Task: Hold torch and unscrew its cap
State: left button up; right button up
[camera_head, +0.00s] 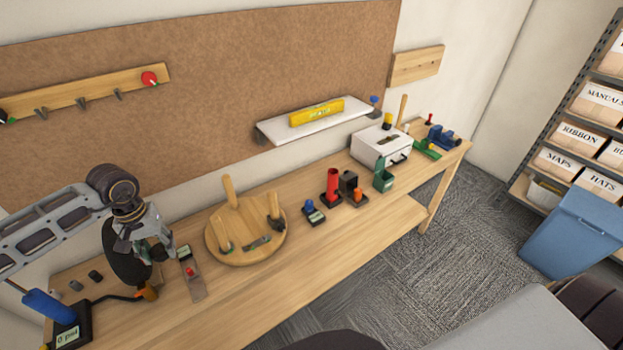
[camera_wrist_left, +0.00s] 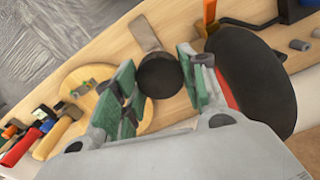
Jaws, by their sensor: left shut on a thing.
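My left gripper (camera_head: 150,246) is low over the left part of the workbench. In the left wrist view its green-padded fingers (camera_wrist_left: 158,82) are closed on a dark round thing (camera_wrist_left: 160,72), seen nearly end-on between them. It looks like the torch, but its length and cap cannot be made out. In the head view the gripper hides most of what it holds. My right gripper is not in view.
A large black oval thing (camera_head: 122,255) with a red edge in the wrist view (camera_wrist_left: 252,75) stands close beside the gripper. A round wooden board with pegs (camera_head: 235,258) is to the right. A blue-handled tool (camera_head: 48,306) and gauge (camera_head: 68,330) lie at left.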

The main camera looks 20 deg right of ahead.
aim_at(332, 178)
jog(key=l+u, duration=0.25)
jog(key=l, duration=1.45)
jog(key=i+z, duration=0.05)
